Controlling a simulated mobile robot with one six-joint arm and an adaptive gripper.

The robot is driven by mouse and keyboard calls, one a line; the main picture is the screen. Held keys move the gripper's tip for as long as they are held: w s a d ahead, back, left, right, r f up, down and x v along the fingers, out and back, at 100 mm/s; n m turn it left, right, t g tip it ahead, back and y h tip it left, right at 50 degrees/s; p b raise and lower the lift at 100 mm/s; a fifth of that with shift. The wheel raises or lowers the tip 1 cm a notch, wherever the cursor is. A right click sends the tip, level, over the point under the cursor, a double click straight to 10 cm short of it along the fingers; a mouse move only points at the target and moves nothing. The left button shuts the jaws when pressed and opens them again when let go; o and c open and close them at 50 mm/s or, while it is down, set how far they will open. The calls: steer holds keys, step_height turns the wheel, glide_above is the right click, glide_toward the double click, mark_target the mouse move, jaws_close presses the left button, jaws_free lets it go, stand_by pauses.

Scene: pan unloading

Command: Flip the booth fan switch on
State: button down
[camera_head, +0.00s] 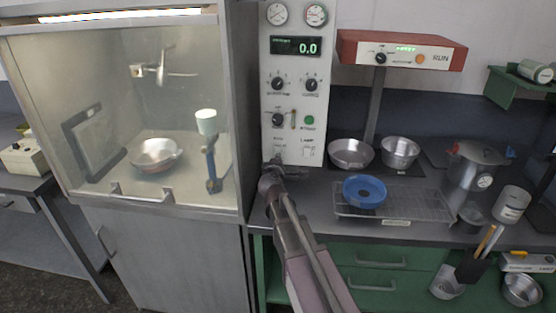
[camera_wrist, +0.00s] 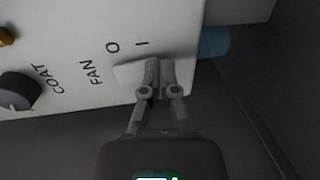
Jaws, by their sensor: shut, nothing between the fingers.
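The white control panel (camera_head: 293,98) stands to the right of the glass-fronted booth. In the wrist view, the fan switch (camera_wrist: 128,74) is a pale rocker on this panel, beside the word FAN and the marks O and I. My gripper (camera_wrist: 160,66) is shut and empty, with its fingertips over the half of the rocker near the I mark. They hide that part, so I cannot tell whether they touch it or which way it is tilted. In the head view, my gripper (camera_head: 273,164) is at the panel's lower left and hides the fan switch.
The lamp switch (camera_head: 308,152) is just right of the gripper, with several knobs above. The booth (camera_head: 238,110) stands close on the left.

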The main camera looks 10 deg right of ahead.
steer(key=s+a+f+b, duration=0.2)
steer(key=s+a, duration=0.2)
steer(key=s, duration=0.9)
steer(key=shift+a, duration=0.2)
